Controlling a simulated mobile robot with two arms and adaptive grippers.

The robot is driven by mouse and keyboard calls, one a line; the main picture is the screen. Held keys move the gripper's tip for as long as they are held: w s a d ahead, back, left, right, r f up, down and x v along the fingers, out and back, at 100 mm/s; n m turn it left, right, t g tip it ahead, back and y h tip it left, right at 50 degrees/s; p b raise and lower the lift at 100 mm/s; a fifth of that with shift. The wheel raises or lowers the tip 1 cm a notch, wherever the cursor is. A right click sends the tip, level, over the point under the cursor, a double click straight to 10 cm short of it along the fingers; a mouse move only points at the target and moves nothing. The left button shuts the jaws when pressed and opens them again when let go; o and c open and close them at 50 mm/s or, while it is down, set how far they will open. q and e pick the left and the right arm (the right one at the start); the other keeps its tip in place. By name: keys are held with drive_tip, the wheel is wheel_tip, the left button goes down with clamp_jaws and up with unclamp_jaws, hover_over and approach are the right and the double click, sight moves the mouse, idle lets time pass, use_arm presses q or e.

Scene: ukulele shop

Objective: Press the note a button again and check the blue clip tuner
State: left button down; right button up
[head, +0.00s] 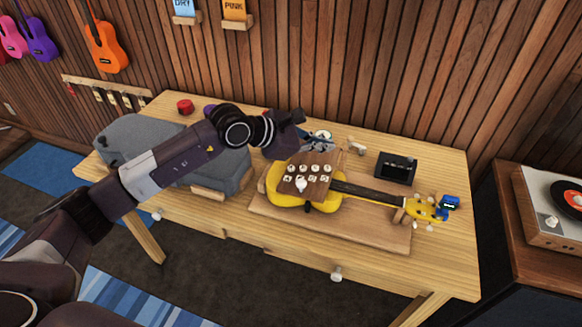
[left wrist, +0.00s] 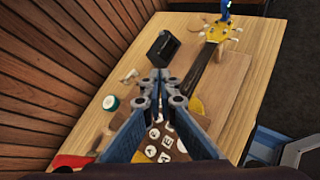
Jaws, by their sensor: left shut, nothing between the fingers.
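The buttons (left wrist: 153,133) show partly in the left wrist view, behind my fingers; I cannot tell which is note A. The blue clip tuner (head: 450,202) sits on the ukulele's headstock at the right; its reading is too small to make out. It also shows at the top of the left wrist view (left wrist: 226,12). My left gripper (head: 322,144) is shut and empty at the panel's far edge. My right gripper is not in view.
A black box (head: 396,168) stands behind the ukulele's neck. A grey case (head: 130,137) fills the table's left part, with a red round object (head: 185,106) behind it. A record player (head: 555,207) stands right of the table. The table's front right is clear.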

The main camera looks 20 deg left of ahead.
use_arm(q)
drive_tip(key=w+a+f+y, duration=0.1)
drive_tip(key=w+a+y, duration=0.2)
drive_tip(key=a, duration=0.7)
drive_tip(key=shift+f+m+y, duration=0.25)
drive_tip(key=shift+m+y, duration=0.05)
drive_tip(key=shift+y, duration=0.3)
drive_tip(key=shift+f, duration=0.1)
drive_tip(key=b, duration=0.4)
hover_over(290, 169)
wheel_tip(290, 169, down, 8)
drive_tip(key=shift+r, duration=0.1)
drive_tip(key=shift+f+b, duration=0.35)
drive_tip(key=shift+f, duration=0.15)
drive_tip(key=shift+r, duration=0.1)
